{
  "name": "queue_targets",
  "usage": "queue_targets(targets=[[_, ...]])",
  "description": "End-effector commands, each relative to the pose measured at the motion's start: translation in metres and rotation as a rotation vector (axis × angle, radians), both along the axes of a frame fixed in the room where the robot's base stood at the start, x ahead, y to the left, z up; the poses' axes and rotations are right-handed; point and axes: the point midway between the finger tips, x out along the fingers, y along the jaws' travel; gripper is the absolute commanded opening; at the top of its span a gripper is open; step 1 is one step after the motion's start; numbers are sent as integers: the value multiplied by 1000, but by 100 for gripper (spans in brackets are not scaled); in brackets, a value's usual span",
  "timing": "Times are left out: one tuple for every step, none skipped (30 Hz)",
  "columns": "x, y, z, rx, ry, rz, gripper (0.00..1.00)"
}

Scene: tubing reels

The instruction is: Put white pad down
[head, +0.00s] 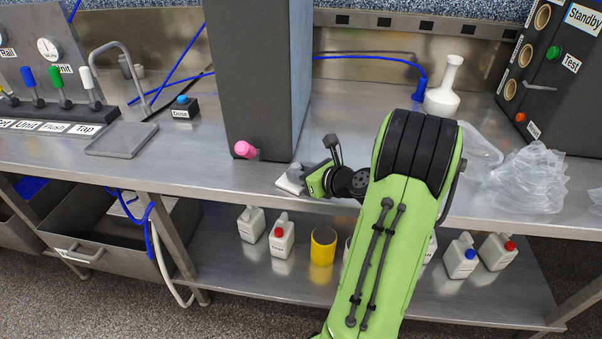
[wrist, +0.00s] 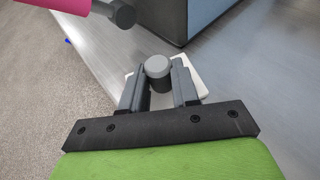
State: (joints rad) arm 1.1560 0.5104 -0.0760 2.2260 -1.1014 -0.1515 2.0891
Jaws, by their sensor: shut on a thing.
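The white pad (head: 289,180) is at the front edge of the steel bench (head: 205,150), just in front of the tall grey cabinet. In the wrist view the white pad (wrist: 203,75) shows below a round grey knob (wrist: 158,68). My gripper (wrist: 160,88) is shut on the pad's knob, one finger on each side. In the head view my gripper (head: 306,182) is partly hidden by my own arm. I cannot tell whether the pad touches the bench top or hangs slightly above it.
Crumpled clear plastic (head: 525,180) lies to the right, near a white flask (head: 443,90). Bare bench lies left of the cabinet. Bottles stand on the shelf below.

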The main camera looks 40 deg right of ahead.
Motion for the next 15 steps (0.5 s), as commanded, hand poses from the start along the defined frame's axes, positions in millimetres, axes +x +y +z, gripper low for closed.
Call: queue_targets(targets=[[0,0,-2,2,0,-1,0],[0,0,-2,1,0,0,33],[0,0,-2,1,0,0,39],[0,0,-2,1,0,0,44],[0,0,-1,1,0,0,48],[0,0,-1,1,0,0,54],[0,0,-1,1,0,0,55],[0,0,-1,1,0,0,55],[0,0,-1,1,0,0,55],[0,0,-1,1,0,0,55],[0,0,-1,1,0,0,55],[0,0,-1,1,0,0,55],[0,0,-1,1,0,0,55],[0,0,-1,0,0,0,55],[0,0,1,0,0,0,55]])
